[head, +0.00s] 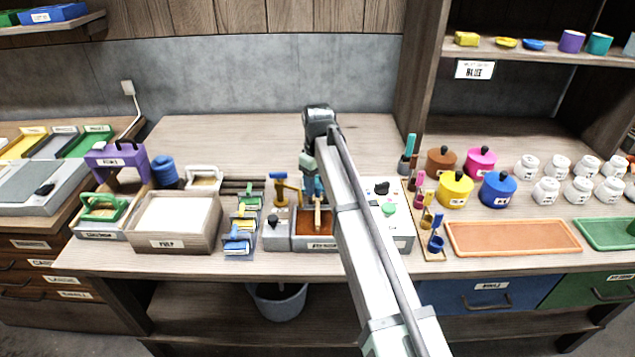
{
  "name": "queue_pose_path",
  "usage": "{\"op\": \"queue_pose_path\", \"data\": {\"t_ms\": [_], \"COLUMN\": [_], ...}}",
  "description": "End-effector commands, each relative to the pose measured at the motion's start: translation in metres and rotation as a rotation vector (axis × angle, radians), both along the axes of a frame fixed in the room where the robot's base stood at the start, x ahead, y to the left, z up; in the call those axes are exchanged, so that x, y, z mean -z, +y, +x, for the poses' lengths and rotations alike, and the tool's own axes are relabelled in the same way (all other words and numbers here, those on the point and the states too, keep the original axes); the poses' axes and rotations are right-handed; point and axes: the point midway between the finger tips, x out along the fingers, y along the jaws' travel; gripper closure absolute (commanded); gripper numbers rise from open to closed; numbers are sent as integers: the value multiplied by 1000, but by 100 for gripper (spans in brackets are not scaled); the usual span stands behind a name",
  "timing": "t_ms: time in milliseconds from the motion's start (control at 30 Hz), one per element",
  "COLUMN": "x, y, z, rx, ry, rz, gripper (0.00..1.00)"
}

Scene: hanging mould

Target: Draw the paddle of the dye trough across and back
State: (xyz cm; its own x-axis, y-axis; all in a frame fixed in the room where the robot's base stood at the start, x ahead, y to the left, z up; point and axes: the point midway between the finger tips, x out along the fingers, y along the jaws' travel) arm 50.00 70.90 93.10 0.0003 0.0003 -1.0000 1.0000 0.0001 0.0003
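The dye trough (314,243) is a small grey box with orange-brown dye inside, near the front edge of the bench at the middle of the head view. Its paddle (318,216) shows as a light wooden upright piece standing in the dye. My arm reaches over from the lower right, and my gripper (312,190) points down just above the trough, at the top of the paddle. The fingers are small and partly hidden by the arm, so I cannot tell whether they touch or grip the paddle. The arm hides the trough's right side.
A yellow-brown tap-like fitting (281,187) stands just left of the trough. The bench behind is clear.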

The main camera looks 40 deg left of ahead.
Motion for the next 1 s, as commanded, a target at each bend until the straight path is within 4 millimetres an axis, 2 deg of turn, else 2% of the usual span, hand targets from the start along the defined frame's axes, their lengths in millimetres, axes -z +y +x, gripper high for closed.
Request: {"op": "queue_pose_path", "data": {"t_ms": [67, 533, 867, 1000], "x": [0, 0, 0, 0], "y": [0, 0, -1, -12], "z": [0, 0, 0, 12], "rx": [0, 0, 0, 2], "ry": [0, 0, 0, 0], "rz": [0, 0, 0, -1], "gripper": [55, 100, 100, 100]}}
